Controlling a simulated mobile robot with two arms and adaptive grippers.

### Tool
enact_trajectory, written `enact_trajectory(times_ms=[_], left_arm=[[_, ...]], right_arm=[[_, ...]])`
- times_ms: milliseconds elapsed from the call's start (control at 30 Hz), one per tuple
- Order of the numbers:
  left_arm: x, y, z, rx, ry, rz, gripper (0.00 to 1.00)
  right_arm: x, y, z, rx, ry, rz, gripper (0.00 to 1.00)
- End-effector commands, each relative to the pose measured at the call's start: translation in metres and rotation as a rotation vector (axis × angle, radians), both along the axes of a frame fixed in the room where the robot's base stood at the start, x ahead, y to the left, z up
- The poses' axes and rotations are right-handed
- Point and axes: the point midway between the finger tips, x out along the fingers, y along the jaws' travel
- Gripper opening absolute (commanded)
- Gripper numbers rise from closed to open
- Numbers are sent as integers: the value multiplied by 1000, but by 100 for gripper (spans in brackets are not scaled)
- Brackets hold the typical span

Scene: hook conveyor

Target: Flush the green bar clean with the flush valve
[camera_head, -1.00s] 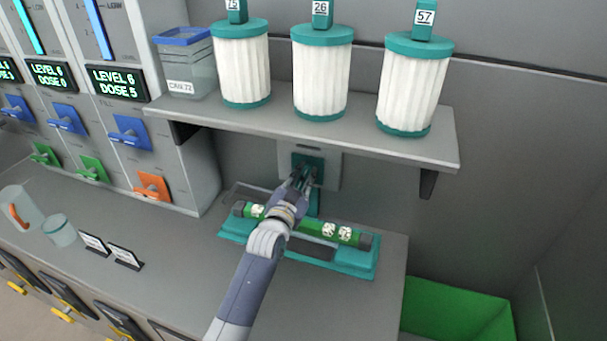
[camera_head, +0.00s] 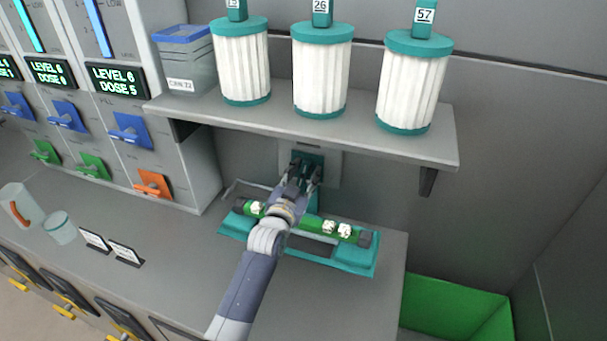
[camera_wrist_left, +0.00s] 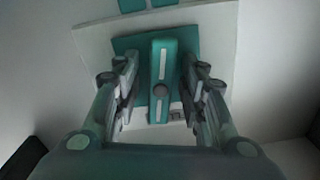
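The flush valve is a teal unit (camera_head: 309,157) on a pale wall plate (camera_head: 330,170) under the shelf. In the left wrist view its teal handle (camera_wrist_left: 161,105) with white stripes stands between my fingers. My left gripper (camera_head: 303,176) is open around the handle, with a gap on both sides; it also shows in the left wrist view (camera_wrist_left: 159,68). The green bar (camera_head: 316,224) lies in a teal tray (camera_head: 352,264) below the valve, carrying several small white speckled pieces. My forearm hides part of the bar. My right gripper is not in view.
A shelf (camera_head: 300,127) overhangs the valve, with white ribbed filters (camera_head: 320,80) and a blue-lidded container (camera_head: 186,60). Dispensers with levers (camera_head: 130,130) stand at left. Cups (camera_head: 60,228) and label stands (camera_head: 125,254) sit on the counter. A green bin (camera_head: 450,310) is lower right.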

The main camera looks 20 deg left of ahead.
Motion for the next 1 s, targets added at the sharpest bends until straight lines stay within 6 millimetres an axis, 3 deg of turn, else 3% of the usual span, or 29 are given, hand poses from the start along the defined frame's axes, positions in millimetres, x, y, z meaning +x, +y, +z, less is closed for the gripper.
enact_trajectory(times_ms=[367,800,1000], left_arm=[[-10,1,0,1,-1,0,38],[-90,3,-1,0,2,-1,38],[-113,4,0,1,0,0,38]], right_arm=[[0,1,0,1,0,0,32],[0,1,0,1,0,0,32],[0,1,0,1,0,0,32]])
